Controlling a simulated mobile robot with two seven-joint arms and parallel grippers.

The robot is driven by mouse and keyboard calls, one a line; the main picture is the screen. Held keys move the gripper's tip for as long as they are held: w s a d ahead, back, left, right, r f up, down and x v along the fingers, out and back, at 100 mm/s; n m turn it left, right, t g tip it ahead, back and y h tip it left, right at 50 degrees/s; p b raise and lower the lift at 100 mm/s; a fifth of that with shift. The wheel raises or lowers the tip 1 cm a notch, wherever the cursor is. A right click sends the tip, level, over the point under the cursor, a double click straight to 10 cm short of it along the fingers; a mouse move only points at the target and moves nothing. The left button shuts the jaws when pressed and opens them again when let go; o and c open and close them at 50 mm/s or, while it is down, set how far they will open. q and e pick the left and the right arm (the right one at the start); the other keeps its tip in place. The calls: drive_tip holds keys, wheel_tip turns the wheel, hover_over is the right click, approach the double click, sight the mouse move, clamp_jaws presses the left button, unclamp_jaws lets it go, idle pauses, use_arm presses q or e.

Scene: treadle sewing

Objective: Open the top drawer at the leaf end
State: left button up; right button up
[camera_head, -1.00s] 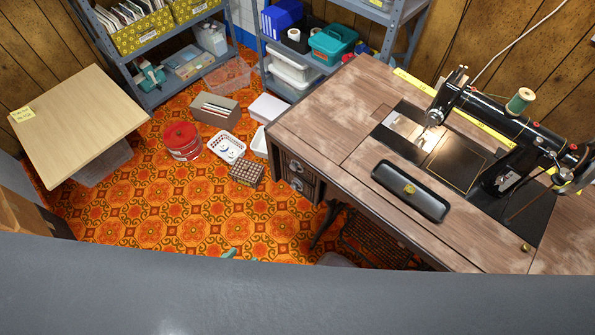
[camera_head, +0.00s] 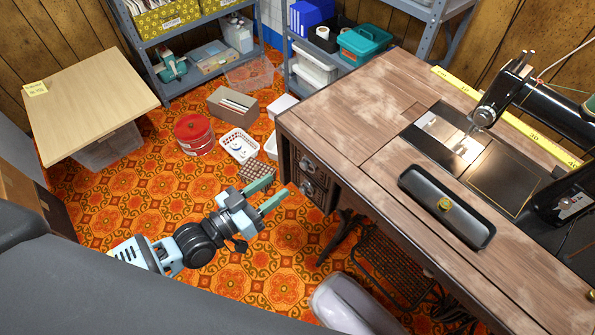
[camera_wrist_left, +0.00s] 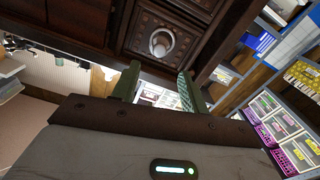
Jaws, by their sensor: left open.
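The sewing table (camera_head: 375,85) has a dark drawer stack under its left end. The top drawer (camera_head: 305,162) looks closed, with a metal pull on its front; a lower drawer (camera_head: 311,190) sits beneath it. My left gripper (camera_head: 279,190) is open and empty, its green fingers pointing right toward the drawer fronts, a little apart from them. The left wrist view shows a carved drawer front with a pale round pull (camera_wrist_left: 161,41), beyond the open fingers (camera_wrist_left: 158,84). I cannot tell which drawer that is. The right gripper is not in view.
A sewing machine (camera_head: 545,110) and a black tray (camera_head: 446,205) are on the tabletop. A woven box (camera_head: 258,171), white basket (camera_head: 239,146) and red tin (camera_head: 194,134) stand on the floor near my gripper.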

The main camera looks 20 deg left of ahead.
sight(302, 167)
use_arm(q)
drive_tip(key=x, duration=0.7)
drive_tip(key=shift+w+d+b, duration=0.2)
drive_tip(key=shift+w+b, duration=0.1)
clamp_jaws()
